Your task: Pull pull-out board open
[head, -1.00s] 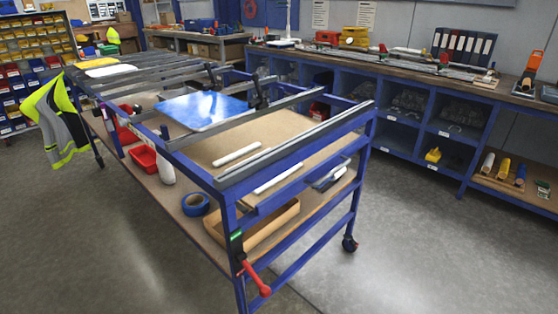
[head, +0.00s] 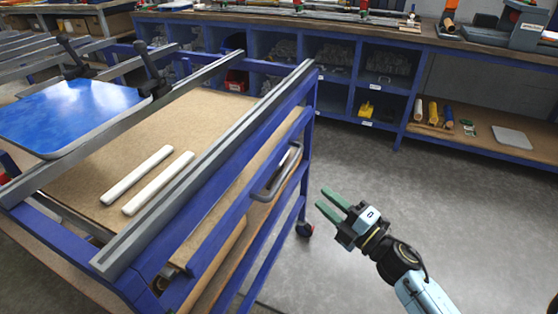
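The pull-out board is at the near right end of the blue frame cart. Its front shows as a blue strip (head: 225,222) below the cart's grey top rail. A grey bar handle (head: 272,185) sticks out from this front. The front looks flush with the cart's end, though the rail hides part of it. My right gripper (head: 320,197) has two green fingers apart with nothing between them. It is in the air to the right of the handle, clear of it, with its fingers pointing toward the cart. My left gripper is not in view.
A blue sign plate (head: 70,112) rests on the cart's rails, by black clamps (head: 152,72). Two white strips (head: 158,183) lie on the brown surface below. A blue shelf bench (head: 400,138) stands behind. The grey floor (head: 400,190) between is clear.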

